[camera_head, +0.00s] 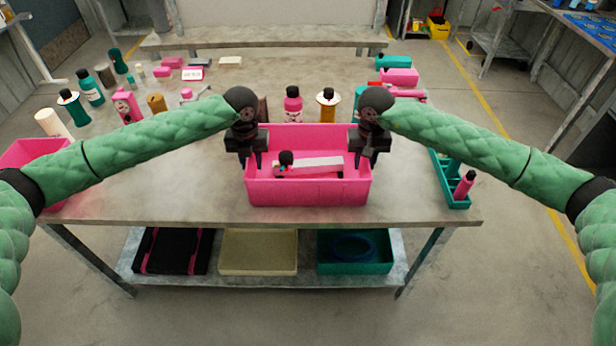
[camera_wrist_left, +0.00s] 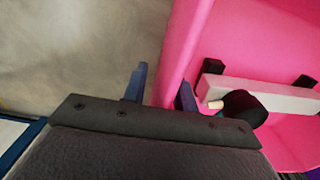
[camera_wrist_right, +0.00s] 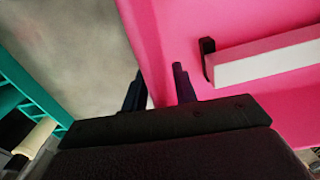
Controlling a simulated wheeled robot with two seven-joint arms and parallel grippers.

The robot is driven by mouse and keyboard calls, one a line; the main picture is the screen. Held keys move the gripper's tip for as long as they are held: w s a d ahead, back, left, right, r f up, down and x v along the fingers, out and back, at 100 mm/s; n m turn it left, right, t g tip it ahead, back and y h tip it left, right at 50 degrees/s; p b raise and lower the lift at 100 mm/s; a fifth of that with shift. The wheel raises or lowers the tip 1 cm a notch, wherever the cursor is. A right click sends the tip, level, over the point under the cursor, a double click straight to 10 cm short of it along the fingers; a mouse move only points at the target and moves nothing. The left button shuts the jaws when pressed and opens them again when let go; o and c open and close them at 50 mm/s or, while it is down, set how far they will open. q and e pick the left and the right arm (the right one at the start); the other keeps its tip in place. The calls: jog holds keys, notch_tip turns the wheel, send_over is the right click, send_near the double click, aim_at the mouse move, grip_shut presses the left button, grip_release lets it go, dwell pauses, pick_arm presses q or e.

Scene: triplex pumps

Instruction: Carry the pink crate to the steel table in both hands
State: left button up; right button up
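The pink crate (camera_head: 309,192) stands on the near part of a steel-topped table (camera_head: 150,200). A long white and pink item (camera_head: 315,165) with a black-topped object (camera_head: 286,158) lies in it. My left gripper (camera_head: 250,161) is at the crate's left wall. In the left wrist view its two fingers (camera_wrist_left: 160,90) straddle that wall, one outside and one inside, with a slim gap on the outer side. My right gripper (camera_head: 368,160) is at the right wall. In the right wrist view its fingers (camera_wrist_right: 160,90) also straddle the wall. Both look open; contact is hard to judge.
Bottles (camera_head: 293,105) stand just behind the crate. Several bottles and boxes fill the table's left and back. A teal tray (camera_head: 450,180) with a pink bottle is on the right. Bins (camera_head: 258,252) sit on the shelf below. Another long table (camera_head: 260,38) stands behind.

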pick_arm(q)
notch_tip(320, 180, up, 12)
jog(key=shift+f, duration=0.1)
pick_arm(e)
notch_tip(320, 180, up, 12)
jog(key=shift+f, duration=0.1)
dwell(0.8)
dwell(0.4)
